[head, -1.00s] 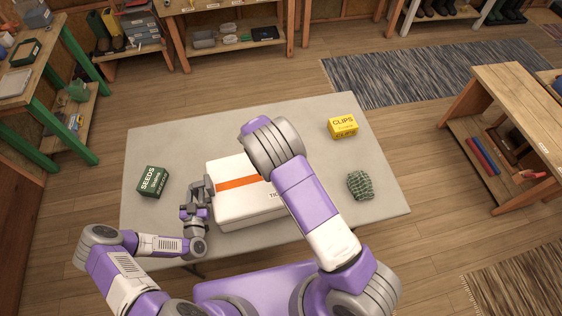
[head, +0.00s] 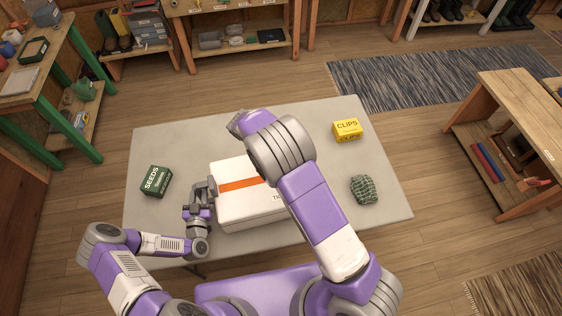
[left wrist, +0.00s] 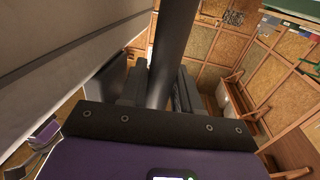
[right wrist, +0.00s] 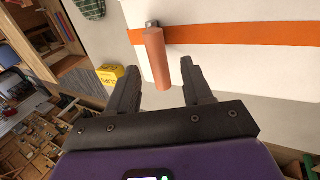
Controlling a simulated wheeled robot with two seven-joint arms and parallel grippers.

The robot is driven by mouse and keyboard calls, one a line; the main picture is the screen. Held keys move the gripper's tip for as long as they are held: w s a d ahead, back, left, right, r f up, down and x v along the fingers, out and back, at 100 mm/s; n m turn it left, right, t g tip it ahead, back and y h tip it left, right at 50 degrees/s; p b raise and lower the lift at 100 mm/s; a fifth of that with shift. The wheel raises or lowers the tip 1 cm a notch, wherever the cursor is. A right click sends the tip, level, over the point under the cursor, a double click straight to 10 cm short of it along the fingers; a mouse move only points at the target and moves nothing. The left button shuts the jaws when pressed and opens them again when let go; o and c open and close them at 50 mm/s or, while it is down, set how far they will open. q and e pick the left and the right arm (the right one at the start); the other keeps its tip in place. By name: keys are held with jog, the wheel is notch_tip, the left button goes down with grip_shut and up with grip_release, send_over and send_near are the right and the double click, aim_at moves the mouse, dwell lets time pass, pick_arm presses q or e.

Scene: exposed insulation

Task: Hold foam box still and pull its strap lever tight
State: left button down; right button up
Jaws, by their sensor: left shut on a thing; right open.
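The white foam box (head: 236,207) sits on the grey table with an orange strap (head: 239,184) across it. My left gripper (head: 211,193) is at the box's left side. In the left wrist view its fingers (left wrist: 160,85) are shut on a dark round bar (left wrist: 174,45) beside the box wall. In the right wrist view, the copper-coloured strap lever (right wrist: 156,58) sticks out from the strap on the box's side. My right gripper (right wrist: 160,88) is open and empty, with the lever just ahead between its fingertips. In the head view my right arm hides the right gripper and the lever.
On the table (head: 290,232) stand a green seeds box (head: 155,181) at left, a yellow clips box (head: 347,130) at back right and a green patterned bundle (head: 364,189) at right. The table's back left is clear.

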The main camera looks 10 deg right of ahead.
pick_arm(q)
jog(key=shift+s+f, duration=0.2)
jog(key=shift+f, duration=0.15)
pick_arm(e)
jog(key=v, duration=0.4)
jog(key=shift+a+r, duration=0.1)
dwell(0.4)
pick_arm(q)
jog(key=c, duration=0.7)
grip_release()
jog(key=shift+w+r, duration=0.2)
jog(key=shift+s+f, duration=0.1)
jog(key=s, duration=0.4)
jog(key=s+a, duration=0.1)
jog(key=s, duration=0.6)
jog(key=shift+s+a, duration=0.25)
jog(key=shift+s, duration=0.15)
